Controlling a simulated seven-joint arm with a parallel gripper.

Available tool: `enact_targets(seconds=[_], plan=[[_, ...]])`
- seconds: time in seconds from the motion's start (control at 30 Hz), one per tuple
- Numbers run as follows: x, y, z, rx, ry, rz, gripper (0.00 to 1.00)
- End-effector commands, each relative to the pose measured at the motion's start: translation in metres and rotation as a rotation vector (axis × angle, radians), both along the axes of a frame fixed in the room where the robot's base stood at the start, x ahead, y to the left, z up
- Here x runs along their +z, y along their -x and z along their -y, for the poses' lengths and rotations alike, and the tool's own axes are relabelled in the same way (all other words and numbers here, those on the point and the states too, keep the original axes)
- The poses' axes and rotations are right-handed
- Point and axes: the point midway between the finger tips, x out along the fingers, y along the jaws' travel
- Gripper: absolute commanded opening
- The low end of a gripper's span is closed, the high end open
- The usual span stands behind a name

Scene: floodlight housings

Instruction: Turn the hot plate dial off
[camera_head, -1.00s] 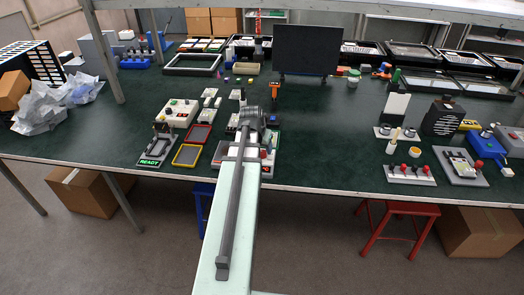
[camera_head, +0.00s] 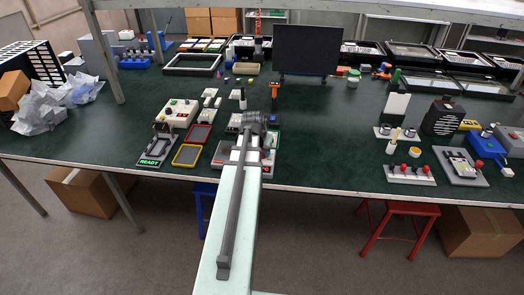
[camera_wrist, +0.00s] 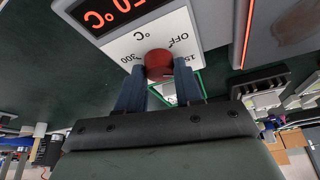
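The hot plate's white front panel (camera_wrist: 125,45) fills the upper middle of the wrist view, upside down. It has a dark display with orange-red digits (camera_wrist: 108,15) and the printed marks "OFF", "300" and a partly hidden third number. The red dial (camera_wrist: 158,63) sits on this panel. My gripper (camera_wrist: 160,70) has its two dark blue fingers on either side of the dial, tips close against its edges. I cannot tell whether they press on it. The dial's pointer is not visible. In the head view my arm covers most of the hot plate.
Left of my arm in the head view are a red-rimmed tray (camera_head: 198,134), a yellow-rimmed tray (camera_head: 187,155) and a "READY" fixture (camera_head: 155,152). A dark screen (camera_head: 307,50) stands behind.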

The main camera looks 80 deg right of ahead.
Motion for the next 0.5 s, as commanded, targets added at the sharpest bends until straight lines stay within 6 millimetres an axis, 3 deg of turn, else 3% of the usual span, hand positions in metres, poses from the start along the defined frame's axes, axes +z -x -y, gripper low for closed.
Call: enact_targets(seconds=[0.27, 0.5], plan=[[0.0001, 0.0000, 0.0000, 0.000, 0.000, 0.000, 0.05], [0.0001, 0.0002, -0.0002, 0.019, 0.000, 0.001, 0.05]])
